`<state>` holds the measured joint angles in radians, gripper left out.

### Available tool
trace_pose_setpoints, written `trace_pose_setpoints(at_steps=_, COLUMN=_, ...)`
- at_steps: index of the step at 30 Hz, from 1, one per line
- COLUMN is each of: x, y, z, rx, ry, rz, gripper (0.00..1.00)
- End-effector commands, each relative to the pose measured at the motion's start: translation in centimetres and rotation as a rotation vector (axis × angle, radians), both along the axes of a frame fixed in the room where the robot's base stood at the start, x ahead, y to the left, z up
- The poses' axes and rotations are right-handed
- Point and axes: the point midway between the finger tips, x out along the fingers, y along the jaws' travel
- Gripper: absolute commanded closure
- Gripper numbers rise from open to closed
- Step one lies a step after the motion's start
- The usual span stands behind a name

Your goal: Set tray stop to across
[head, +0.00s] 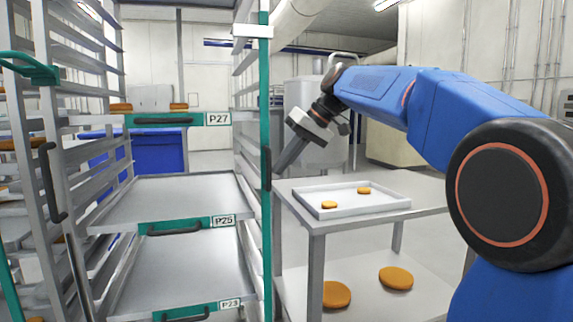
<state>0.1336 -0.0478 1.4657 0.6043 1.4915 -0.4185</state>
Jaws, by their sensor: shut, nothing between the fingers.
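The rack (235,150) has a green upright bar (265,215) along its front right edge, which looks like the tray stop. The bar stands vertical beside the tray fronts, not across them. A black grip (266,168) sits at its middle, and a pale bracket (252,30) crosses it near the top. My gripper (277,167) is shut and empty, pointing down and left, just right of the black grip in the picture. I cannot tell whether it touches the bar.
Trays labelled P27 (219,119), P25 (224,221) and P23 (231,304) fill rack levels. A table (317,228) with a white tray (375,207) of rounds stands right of the rack.

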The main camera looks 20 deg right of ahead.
Motion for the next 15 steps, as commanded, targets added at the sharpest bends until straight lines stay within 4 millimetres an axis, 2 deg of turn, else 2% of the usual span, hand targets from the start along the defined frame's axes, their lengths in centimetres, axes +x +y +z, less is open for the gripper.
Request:
trace_pose_setpoints(at_steps=8, x=0.0, y=0.2, z=0.0, rx=0.0, ry=-0.001, rz=0.001, gripper=1.0)
trace_pose_setpoints(at_steps=15, x=0.0, y=3.4, z=0.0, rx=0.0, ry=0.0, rz=0.004, gripper=1.0)
